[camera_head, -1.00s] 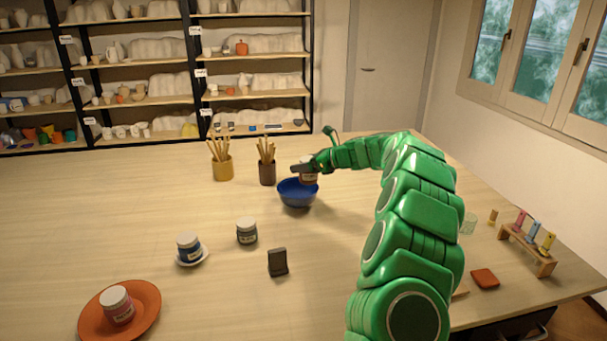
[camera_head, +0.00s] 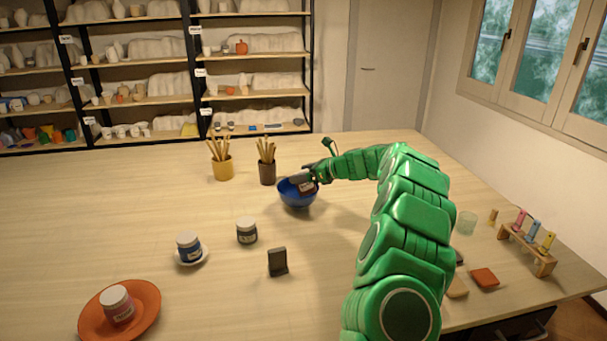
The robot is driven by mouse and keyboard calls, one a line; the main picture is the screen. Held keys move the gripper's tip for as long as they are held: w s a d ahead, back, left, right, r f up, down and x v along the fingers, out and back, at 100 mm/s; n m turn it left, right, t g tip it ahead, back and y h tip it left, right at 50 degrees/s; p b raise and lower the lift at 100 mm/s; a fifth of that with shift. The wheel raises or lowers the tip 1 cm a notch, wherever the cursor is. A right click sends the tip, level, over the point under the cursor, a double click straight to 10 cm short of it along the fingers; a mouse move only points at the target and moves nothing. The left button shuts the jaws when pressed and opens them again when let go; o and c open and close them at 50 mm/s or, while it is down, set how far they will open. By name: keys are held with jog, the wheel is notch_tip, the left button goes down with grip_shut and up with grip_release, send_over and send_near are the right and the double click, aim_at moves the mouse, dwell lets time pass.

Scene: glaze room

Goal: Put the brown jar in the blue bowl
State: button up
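The blue bowl (camera_head: 297,198) stands on the table, in front of the dark brown pot of brushes. My gripper (camera_head: 303,179) is over the bowl's right side, at its rim. A small part of the brown jar (camera_head: 308,188) shows below my gripper, inside the bowl's opening. My gripper appears shut on it. Most of the jar is hidden by my gripper and the bowl, so I cannot tell whether it touches the bowl's bottom.
A yellow pot (camera_head: 222,169) and a dark brown pot (camera_head: 267,173) hold brushes behind the bowl. Other jars stand on the table (camera_head: 246,233), on a white saucer (camera_head: 188,246) and on an orange plate (camera_head: 148,318). A dark block (camera_head: 277,262) stands in front.

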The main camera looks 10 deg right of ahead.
jog(key=shift+o, duration=0.7)
jog(key=shift+r, duration=0.15)
jog(key=v, duration=1.2)
jog(key=shift+s, duration=0.1)
